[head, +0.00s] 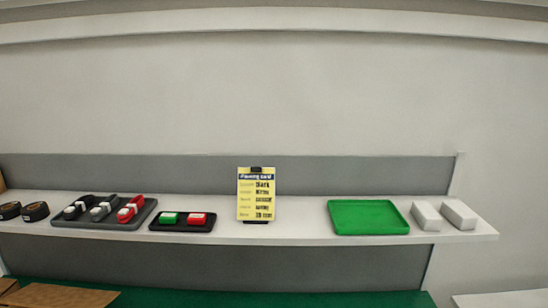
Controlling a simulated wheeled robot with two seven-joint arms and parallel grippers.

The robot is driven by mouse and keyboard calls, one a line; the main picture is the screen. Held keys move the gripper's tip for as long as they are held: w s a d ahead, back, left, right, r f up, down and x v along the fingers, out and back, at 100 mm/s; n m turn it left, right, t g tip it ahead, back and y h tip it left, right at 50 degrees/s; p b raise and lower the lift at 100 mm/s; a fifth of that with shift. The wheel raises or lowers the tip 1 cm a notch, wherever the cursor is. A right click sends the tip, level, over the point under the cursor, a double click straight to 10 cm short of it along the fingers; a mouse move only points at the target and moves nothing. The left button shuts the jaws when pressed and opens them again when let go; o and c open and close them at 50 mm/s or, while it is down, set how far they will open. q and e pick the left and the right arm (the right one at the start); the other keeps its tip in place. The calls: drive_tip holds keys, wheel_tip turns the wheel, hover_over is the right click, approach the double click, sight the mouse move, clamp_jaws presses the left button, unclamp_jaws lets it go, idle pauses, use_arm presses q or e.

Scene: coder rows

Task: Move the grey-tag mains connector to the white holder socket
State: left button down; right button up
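I cannot make out a grey-tag mains connector or a white holder socket in the head view. A dark tray (70,221) on the shelf's left part holds a black item (77,206), a grey item (104,207) and a red item (132,208), each with a pale band or label. They are too small to tell what they are. Neither of my grippers is in view.
The white shelf (290,235) also bears black rolls (36,211), a small dark tray (181,228) with green and red blocks, a yellow card (256,199), a green tray (368,217) and white blocks (459,214). Below are a green surface (250,299) and cardboard (60,296).

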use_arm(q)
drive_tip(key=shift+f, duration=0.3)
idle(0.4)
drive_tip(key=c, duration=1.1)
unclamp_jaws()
